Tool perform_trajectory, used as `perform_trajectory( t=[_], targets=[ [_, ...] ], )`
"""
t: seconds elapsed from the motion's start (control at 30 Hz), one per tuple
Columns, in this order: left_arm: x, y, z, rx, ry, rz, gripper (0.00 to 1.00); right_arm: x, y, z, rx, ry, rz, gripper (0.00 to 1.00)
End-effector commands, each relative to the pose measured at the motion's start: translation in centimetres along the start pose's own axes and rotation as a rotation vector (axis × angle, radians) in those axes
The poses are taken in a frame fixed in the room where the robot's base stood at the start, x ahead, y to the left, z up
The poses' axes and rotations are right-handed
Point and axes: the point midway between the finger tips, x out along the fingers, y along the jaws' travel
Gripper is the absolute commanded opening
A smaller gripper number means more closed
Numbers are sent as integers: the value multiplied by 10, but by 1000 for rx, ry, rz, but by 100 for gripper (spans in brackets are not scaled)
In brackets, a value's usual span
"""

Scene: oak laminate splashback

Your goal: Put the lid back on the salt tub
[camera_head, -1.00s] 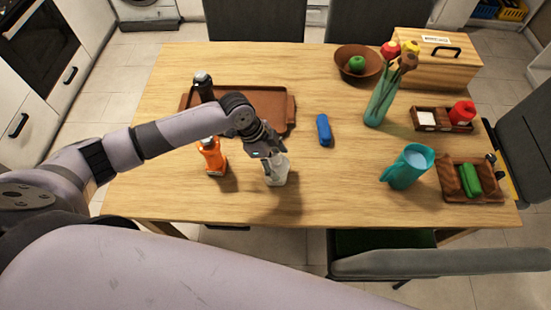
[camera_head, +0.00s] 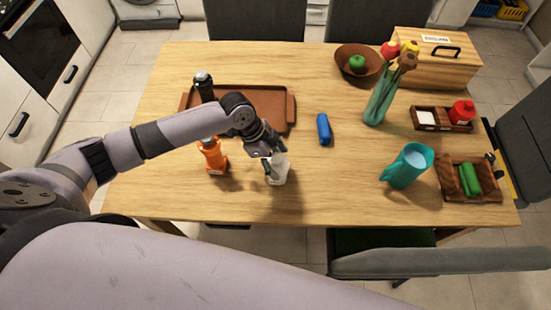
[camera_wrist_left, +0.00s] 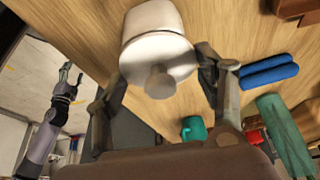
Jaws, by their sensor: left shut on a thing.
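The salt tub (camera_head: 279,175) is a small whitish pot standing on the table's near side, left of the middle. In the left wrist view the tub (camera_wrist_left: 152,18) has a white lid (camera_wrist_left: 150,55) with a round knob at its mouth. Whether the lid is fully seated I cannot tell. My left gripper (camera_head: 272,160) reaches down over the tub; in its wrist view its fingers (camera_wrist_left: 161,68) are on either side of the lid, shut on it. My right gripper (camera_wrist_left: 69,82) shows small at the left of that view, away from the table, its fingers apart.
An orange bottle (camera_head: 213,158) stands close left of the tub, with a brown tray (camera_head: 240,95) and a dark grinder (camera_head: 203,86) behind. A blue object (camera_head: 324,129) lies to the right. A teal jug (camera_head: 408,166) stands farther right. The table between tub and jug is clear.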

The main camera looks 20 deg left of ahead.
Motion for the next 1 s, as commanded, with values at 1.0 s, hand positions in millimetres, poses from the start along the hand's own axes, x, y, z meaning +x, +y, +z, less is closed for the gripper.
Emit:
perform_trajectory(
  t=[1.0],
  targets=[
    [0, 0, 0, 0, 0, 0, 100, 0, -2, -1, 1, 1, -3, 61]
  ],
)
